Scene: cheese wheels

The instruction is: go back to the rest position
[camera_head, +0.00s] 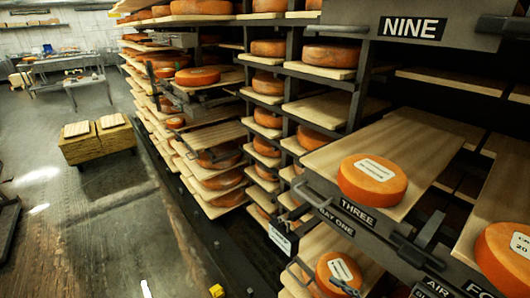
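Neither of my grippers shows in the head view. An orange cheese wheel (373,180) with a white label on top lies near the front of a pulled-out wooden board beside the sign THREE (357,204). A second labelled wheel (338,273) lies on a lower board beside the sign BAY ONE. A third labelled wheel (506,256) is cut off by the right edge.
A tall dark rack (340,105) with wooden boards and many cheese wheels fills the middle and right. Metal handles stick out in front. A wooden stand (97,146) and metal tables (86,68) are at left. The floor (95,220) between is open.

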